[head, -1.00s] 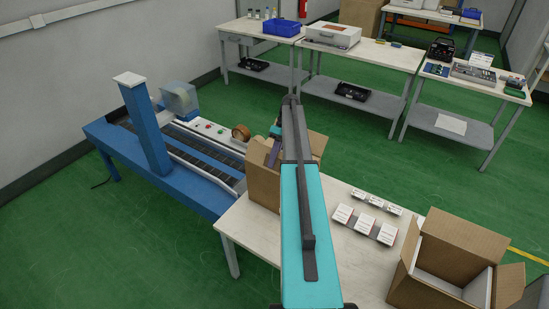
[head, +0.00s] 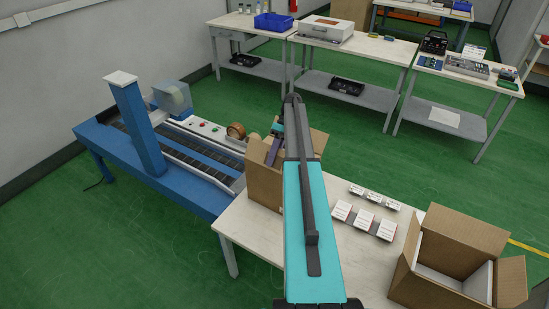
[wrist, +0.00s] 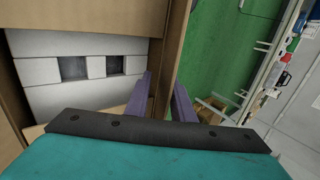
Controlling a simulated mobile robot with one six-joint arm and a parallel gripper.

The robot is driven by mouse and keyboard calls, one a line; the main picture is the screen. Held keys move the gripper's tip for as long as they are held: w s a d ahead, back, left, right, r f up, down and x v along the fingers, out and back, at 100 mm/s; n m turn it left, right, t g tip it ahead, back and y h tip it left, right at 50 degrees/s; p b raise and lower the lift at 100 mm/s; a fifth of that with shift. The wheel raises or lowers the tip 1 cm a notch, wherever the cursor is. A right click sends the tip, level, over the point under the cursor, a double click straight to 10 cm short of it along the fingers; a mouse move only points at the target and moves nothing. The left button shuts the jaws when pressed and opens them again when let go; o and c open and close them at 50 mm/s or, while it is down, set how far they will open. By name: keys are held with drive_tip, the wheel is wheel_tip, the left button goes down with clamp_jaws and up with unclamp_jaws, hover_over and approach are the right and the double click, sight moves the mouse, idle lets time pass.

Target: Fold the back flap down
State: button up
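The cardboard box (head: 264,188) stands on the white table, partly hidden behind my arm, with flaps standing up. Its right-hand flap (head: 318,142) shows beyond the arm. My gripper (head: 271,152) points down at the top of the box. In the wrist view, my gripper (wrist: 161,85) has its two purple fingers apart, one on each side of a thin upright cardboard panel (wrist: 176,55). I cannot tell whether they touch it, or which flap or wall it is. White packing (wrist: 85,85) with two dark square openings lies inside the box.
Several white cartons (head: 364,219) lie on the table (head: 262,231) to the right of my arm. A second open box (head: 455,255) stands at the table's right end. A blue conveyor machine (head: 150,160) adjoins on the left. Benches stand behind, across green floor.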

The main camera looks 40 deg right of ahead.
drive_tip(key=shift+a+r, duration=0.1)
drive_tip(key=shift+r, duration=0.1)
drive_tip(key=shift+w+d+r+p, duration=0.1)
drive_tip(key=shift+d+r+p, duration=0.25)
drive_tip(key=shift+p, duration=0.15)
drive_tip(key=p+v, duration=0.5)
drive_tip(key=v, duration=0.1)
drive_tip(key=shift+w, duration=0.1)
